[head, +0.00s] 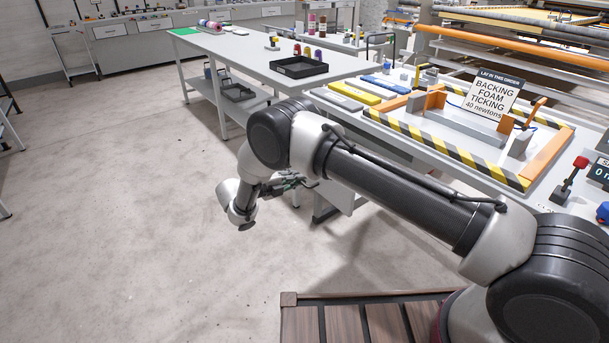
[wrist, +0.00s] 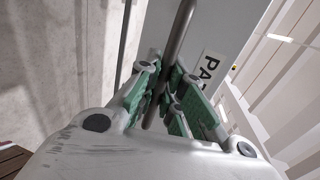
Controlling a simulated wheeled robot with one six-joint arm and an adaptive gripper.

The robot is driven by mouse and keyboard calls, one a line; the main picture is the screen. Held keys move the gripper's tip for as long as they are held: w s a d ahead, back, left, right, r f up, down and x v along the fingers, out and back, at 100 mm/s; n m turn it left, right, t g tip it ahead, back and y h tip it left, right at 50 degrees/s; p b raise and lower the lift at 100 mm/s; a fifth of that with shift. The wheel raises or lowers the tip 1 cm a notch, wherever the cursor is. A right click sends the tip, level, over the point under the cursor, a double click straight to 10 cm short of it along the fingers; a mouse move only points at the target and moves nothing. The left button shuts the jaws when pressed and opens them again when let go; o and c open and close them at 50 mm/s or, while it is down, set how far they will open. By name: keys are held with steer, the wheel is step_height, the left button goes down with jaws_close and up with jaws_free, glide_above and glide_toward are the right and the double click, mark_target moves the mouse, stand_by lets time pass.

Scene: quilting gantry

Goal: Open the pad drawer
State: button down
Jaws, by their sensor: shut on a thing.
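The pad drawer's pale front (wrist: 228,22) fills the upper middle of the wrist view, with a white label (wrist: 207,70) of which the letters "PA" are legible. A grey bar handle (wrist: 182,28) runs in front of it. My gripper (wrist: 166,88) has its green-padded fingers shut around this handle. In the head view my gripper (head: 291,184) is beside a pale panel (head: 338,199) below the bench, largely behind my arm. I cannot tell there how far the drawer stands out.
The bench (head: 405,135) above carries a striped frame (head: 450,152), a yellow block (head: 354,92) and a sign (head: 488,95). A long table (head: 235,48) with a black tray (head: 299,67) stands behind. The floor (head: 110,190) to the left is clear. A slatted wooden platform (head: 335,320) lies in front.

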steer(key=shift+s+a, duration=0.15)
steer(key=shift+a, duration=0.05)
steer(key=c, duration=1.5)
jaws_free()
steer(key=shift+c, duration=0.2)
steer(key=shift+a, duration=0.1)
steer(key=v, duration=1.2)
